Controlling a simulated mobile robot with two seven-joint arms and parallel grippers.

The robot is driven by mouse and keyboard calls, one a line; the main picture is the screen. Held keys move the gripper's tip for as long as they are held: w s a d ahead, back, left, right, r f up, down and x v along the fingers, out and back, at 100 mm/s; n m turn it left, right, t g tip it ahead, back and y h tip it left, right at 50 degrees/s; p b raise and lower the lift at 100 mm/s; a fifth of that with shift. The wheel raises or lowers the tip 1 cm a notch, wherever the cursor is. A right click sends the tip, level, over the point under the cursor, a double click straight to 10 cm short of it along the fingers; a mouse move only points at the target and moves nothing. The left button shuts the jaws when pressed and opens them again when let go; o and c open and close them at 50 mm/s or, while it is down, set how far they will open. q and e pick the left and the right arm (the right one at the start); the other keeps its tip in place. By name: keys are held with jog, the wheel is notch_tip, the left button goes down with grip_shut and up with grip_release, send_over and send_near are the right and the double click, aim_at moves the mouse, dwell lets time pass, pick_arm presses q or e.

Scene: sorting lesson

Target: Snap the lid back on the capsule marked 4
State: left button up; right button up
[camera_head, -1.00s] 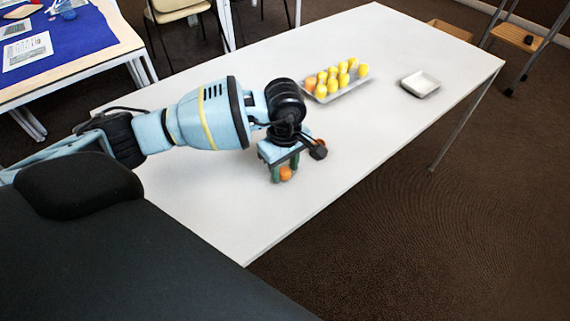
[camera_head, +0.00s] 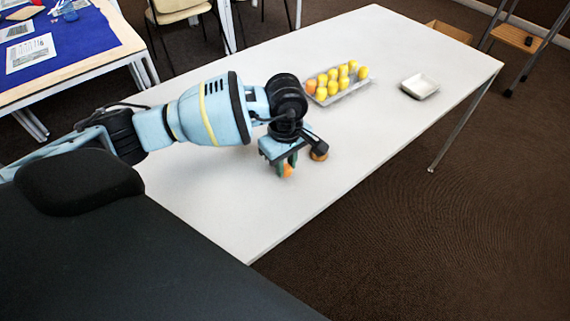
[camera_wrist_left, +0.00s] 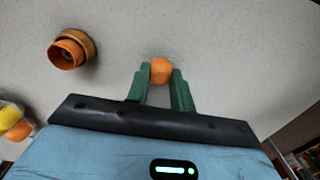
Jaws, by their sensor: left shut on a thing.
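My left gripper (camera_head: 285,167) points down at the white table with its green fingers shut on a small rounded orange piece (camera_wrist_left: 161,70), which looks like a capsule lid. The piece also shows low between the fingers in the head view (camera_head: 288,171). It is at or close to the tabletop; I cannot tell if it touches. An open orange capsule (camera_wrist_left: 67,54) with a brownish ring around it stands apart, to the left in the wrist view. It is partly hidden beside my gripper in the head view (camera_head: 319,156). No number is readable. My right gripper is out of view.
A tray (camera_head: 345,92) with several yellow pieces and an orange one stands farther back on the white table (camera_head: 220,205). An empty white dish (camera_head: 420,86) is to its right. The table's front edge runs close by my gripper.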

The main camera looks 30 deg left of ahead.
pick_arm(q)
jog(key=shift+r+p, duration=1.3)
jog(key=shift+r, duration=1.3)
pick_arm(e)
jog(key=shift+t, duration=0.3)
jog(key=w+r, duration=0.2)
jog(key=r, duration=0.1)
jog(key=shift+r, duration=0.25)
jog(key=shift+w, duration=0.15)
